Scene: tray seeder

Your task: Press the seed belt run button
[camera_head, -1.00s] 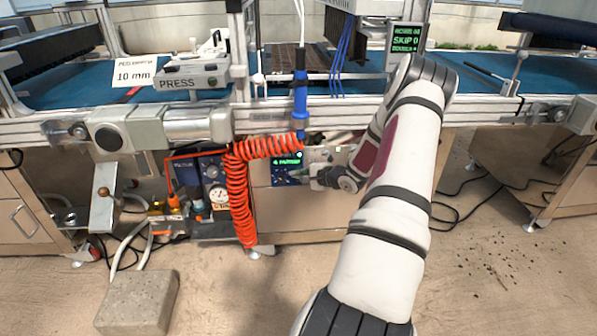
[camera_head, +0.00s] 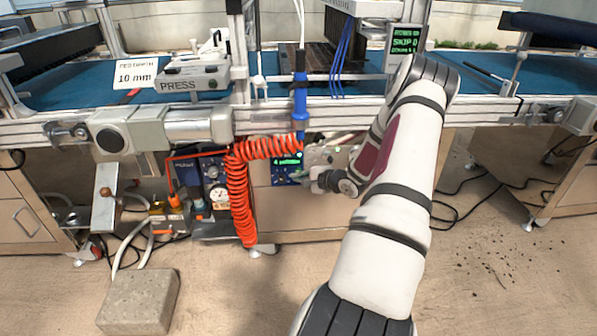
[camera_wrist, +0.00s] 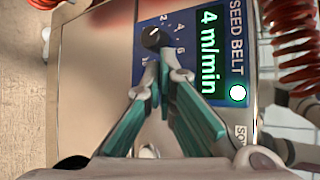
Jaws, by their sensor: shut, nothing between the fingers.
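The seed belt panel (camera_wrist: 216,20) is blue and fills the upper middle of the wrist view. Its display (camera_wrist: 208,50) reads "4 m/min" in green. A black dial knob (camera_wrist: 153,38) sits at the panel's upper left. My gripper (camera_wrist: 160,66) is shut and empty, its tips just below the knob and left of the glowing button. Whether they touch the panel is unclear. In the head view the panel (camera_head: 284,172) shows beneath the conveyor, with my gripper (camera_head: 308,181) at its right side.
A red coiled hose (camera_head: 240,200) hangs left of the panel, close to it. The aluminium conveyor frame (camera_head: 400,108) runs above. A brown tray (camera_head: 338,57) lies on the blue belt (camera_head: 455,93). The floor in front has free room.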

